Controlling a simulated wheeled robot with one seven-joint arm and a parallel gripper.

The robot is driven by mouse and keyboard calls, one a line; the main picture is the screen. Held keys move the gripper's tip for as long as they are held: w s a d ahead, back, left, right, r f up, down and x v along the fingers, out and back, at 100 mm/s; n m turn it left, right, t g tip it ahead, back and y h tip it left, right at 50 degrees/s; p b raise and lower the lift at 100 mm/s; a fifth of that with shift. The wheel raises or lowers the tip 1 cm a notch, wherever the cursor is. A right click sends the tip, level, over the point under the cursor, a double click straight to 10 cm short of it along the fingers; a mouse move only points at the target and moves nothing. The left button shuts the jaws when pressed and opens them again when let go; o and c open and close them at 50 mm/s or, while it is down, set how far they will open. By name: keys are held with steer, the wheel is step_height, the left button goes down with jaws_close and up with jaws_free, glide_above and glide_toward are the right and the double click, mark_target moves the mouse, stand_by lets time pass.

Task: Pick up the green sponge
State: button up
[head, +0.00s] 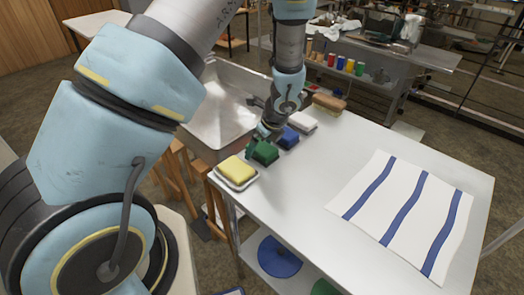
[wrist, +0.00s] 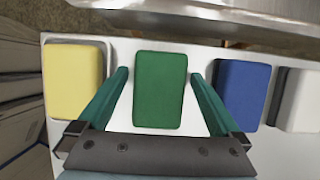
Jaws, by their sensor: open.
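The green sponge (head: 263,152) lies on the white table near its left edge, in a row of sponges. In the wrist view the green sponge (wrist: 160,89) sits between the two green fingers of my gripper (wrist: 160,85), with a gap on each side. My gripper (head: 262,135) is open and pointed down over the sponge in the head view. Whether the fingertips reach down beside the sponge or stay above it, I cannot tell.
A yellow sponge (wrist: 73,80) on a small tray lies left of the green one. A blue sponge (wrist: 243,91) lies close to the right finger, with a white one (wrist: 300,101) beyond. A striped cloth (head: 405,215) covers the table's right part. A metal basin (head: 222,105) adjoins the table.

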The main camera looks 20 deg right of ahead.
mark_target(260, 145)
steer(key=shift+c, duration=0.2)
steer(key=c, duration=1.2)
steer(key=shift+o, duration=0.2)
steer(key=shift+r, duration=0.1)
step_height(260, 145, up, 10)
steer(key=shift+f+b, duration=0.1)
steer(key=shift+b, duration=0.35)
